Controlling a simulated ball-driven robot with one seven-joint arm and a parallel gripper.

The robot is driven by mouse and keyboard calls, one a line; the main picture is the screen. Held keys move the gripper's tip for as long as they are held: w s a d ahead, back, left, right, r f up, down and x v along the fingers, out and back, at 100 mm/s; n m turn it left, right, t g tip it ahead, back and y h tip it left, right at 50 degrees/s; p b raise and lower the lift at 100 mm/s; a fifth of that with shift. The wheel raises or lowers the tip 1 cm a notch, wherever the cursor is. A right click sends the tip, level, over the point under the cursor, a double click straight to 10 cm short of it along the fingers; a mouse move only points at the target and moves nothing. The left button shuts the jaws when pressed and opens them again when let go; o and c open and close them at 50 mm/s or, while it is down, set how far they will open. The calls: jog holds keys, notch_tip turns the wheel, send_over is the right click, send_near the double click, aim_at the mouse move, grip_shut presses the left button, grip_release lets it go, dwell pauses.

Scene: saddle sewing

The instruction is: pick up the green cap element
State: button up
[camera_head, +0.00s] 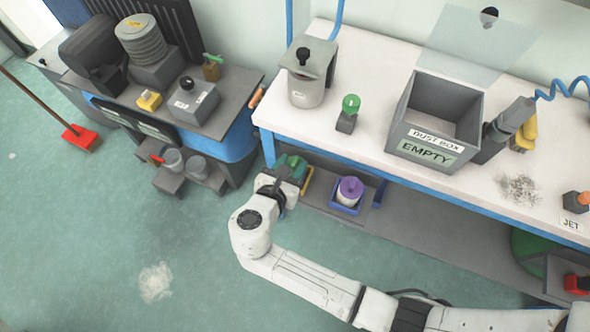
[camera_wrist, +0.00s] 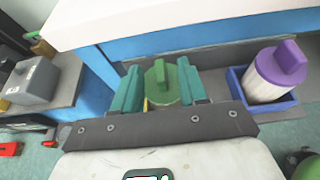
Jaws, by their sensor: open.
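The green cap element (camera_wrist: 160,84) is a round green lid with a raised upright grip, at the centre of the wrist view. My gripper (camera_wrist: 159,67) is open, with one teal finger on each side of the cap. I cannot tell whether either finger touches it. A bit of yellow tray (camera_wrist: 146,104) shows beneath the cap. In the head view my gripper (camera_head: 288,176) is at the left end of the lower shelf, largely covering the cap; the yellow tray edge (camera_head: 308,182) shows beside it.
A purple-capped white container (camera_wrist: 276,78) stands in a blue tray (camera_wrist: 237,84) to the right. The white worktop (camera_head: 375,130) overhangs the shelf and carries a dust box (camera_head: 455,100) and a green-knobbed block (camera_head: 346,122). A grey-topped bench (camera_head: 235,100) stands left. Floor in front is mostly open.

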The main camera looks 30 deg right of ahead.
grip_shut()
jog(key=shift+r, duration=0.1)
dwell(0.7)
